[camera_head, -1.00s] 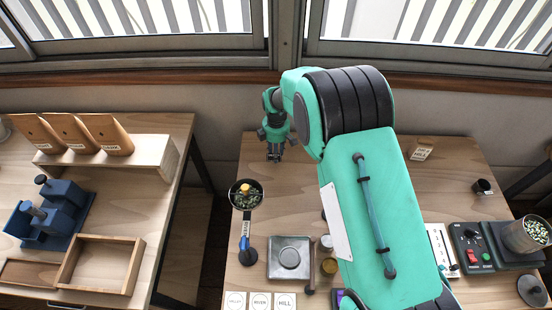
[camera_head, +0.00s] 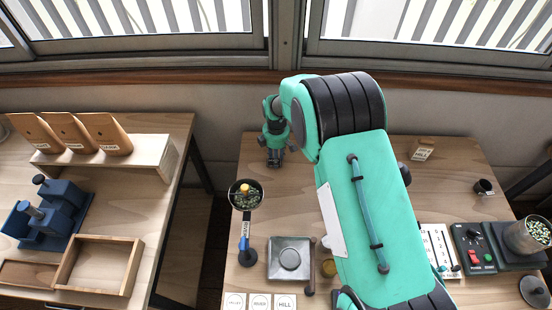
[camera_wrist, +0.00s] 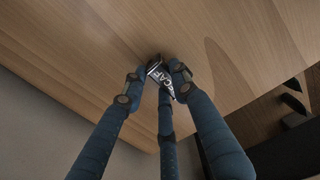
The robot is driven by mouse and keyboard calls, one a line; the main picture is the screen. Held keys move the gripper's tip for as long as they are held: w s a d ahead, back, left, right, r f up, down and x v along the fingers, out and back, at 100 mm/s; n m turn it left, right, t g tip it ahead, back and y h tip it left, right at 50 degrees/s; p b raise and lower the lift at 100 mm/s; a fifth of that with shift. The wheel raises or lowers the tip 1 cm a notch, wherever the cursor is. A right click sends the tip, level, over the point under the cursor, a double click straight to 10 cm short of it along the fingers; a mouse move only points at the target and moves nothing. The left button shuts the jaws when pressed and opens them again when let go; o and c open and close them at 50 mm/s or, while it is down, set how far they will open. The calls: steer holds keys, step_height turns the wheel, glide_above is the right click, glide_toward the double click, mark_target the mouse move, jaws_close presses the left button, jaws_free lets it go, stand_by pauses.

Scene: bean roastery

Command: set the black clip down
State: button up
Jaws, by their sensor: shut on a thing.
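The black clip (camera_wrist: 162,77) is between the fingertips of my gripper (camera_wrist: 158,82) in the wrist view. It is dark with pale lettering, and the fingers cover part of it. My gripper is shut on it close to the wooden table top (camera_wrist: 170,35); I cannot tell whether the clip touches the wood. In the head view my gripper (camera_head: 275,158) is low over the back left of the right-hand table (camera_head: 330,185). The clip is too small to make out there.
A square metal plate (camera_head: 290,258) and several white cards (camera_head: 260,302) lie nearer. A wooden block (camera_head: 422,149) and a dark cup (camera_head: 484,187) are at the right. Wood around my gripper is bare.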

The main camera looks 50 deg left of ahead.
steer(key=shift+f, duration=0.15)
steer(key=o, duration=0.8)
step_height(320, 180, up, 12)
steer(key=p, duration=0.2)
steer(key=shift+r, duration=0.2)
stand_by(0.5)
steer(key=shift+w, duration=0.1)
